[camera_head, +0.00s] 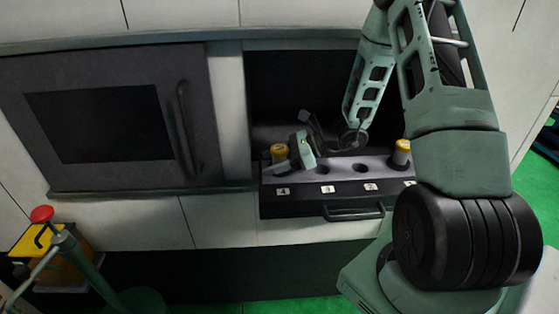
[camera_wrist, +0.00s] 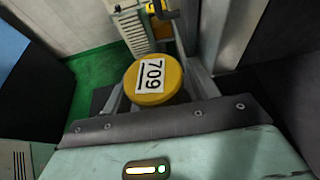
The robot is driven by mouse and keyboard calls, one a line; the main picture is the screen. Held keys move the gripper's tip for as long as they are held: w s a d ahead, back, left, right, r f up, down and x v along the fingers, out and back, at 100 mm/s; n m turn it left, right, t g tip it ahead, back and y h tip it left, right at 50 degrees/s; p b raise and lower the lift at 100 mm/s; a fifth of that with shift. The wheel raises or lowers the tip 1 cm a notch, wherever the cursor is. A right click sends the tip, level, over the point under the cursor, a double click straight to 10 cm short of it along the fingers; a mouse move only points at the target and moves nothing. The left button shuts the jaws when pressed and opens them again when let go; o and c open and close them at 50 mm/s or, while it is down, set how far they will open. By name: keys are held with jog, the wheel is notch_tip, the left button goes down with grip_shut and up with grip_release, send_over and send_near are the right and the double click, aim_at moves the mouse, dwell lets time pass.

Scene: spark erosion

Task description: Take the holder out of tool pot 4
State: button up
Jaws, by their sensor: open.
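The holder in pot 4 has a yellow cap (camera_head: 279,150) and stands at the left end of the dark tool rack (camera_head: 300,205), above the label that reads 4. In the wrist view its round yellow cap (camera_wrist: 152,82) carries a white label reading 709. My gripper (camera_head: 290,156) is open, at the right side of this holder in the head view. In the wrist view the cap lies between my two fingers, with no clear contact to be seen. The holder's lower part is hidden.
A second yellow-capped holder (camera_head: 402,151) stands at the rack's right end, close to my arm. The two middle pots (camera_head: 358,168) look empty. The rack has a front handle (camera_head: 354,213) and sits in a dark opening. A closed windowed door (camera_head: 105,125) is to the left.

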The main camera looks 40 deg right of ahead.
jog(key=shift+c, duration=0.3)
grip_shut()
jog(key=shift+r, duration=0.1)
